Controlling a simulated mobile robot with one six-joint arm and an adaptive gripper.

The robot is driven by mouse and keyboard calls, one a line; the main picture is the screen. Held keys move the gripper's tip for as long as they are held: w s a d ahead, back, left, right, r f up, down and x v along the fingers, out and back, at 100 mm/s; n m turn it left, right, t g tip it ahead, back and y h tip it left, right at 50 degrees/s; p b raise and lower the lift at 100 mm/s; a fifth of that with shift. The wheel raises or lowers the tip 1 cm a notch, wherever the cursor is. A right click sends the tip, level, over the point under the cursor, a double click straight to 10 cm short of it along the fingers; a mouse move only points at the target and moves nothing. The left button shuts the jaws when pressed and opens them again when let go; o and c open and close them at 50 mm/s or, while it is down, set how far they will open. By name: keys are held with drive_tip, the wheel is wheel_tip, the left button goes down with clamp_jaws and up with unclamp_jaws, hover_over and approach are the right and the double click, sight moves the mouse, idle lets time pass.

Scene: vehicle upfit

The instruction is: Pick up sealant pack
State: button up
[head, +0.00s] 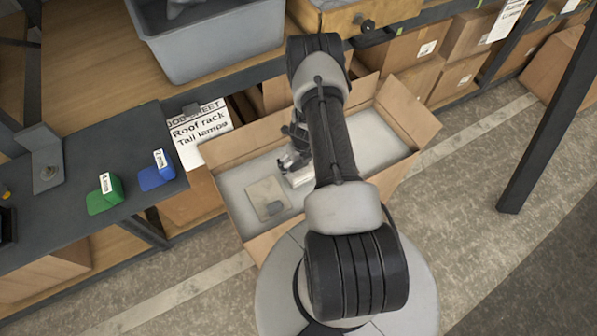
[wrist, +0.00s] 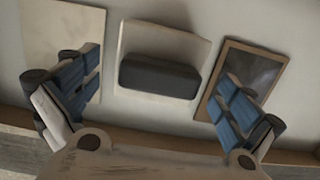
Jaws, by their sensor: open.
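An open cardboard box (head: 228,150) stands below my arm, with a pale grey inside. In the wrist view, a flat whitish pack with a dark rounded block (wrist: 160,77) lies between my fingers. A plain beige flat pack (wrist: 60,40) lies at the left and a brown-framed dark pack (wrist: 248,75) at the right. No label is readable, so I cannot tell which is the sealant pack. My gripper (wrist: 158,85) is open, its blue-padded fingers spread on both sides of the middle pack, holding nothing. In the head view, my gripper (head: 290,160) is over the box, partly hidden by my arm.
In the head view, a beige square pack with a small dark piece (head: 262,190) lies in the box. A grey tub (head: 215,40) stands behind. A dark post (head: 550,110) stands right.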

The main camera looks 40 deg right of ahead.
drive_tip(key=f, duration=0.1)
drive_tip(key=f+b, duration=0.1)
drive_tip(key=f, duration=0.1)
drive_tip(key=f+b, duration=0.1)
drive_tip(key=f, duration=0.1)
drive_tip(key=shift+w+d, duration=0.1)
drive_tip(key=shift+w, duration=0.3)
drive_tip(key=shift+c, duration=0.4)
drive_tip(key=shift+r, duration=0.1)
drive_tip(key=c, duration=1.3)
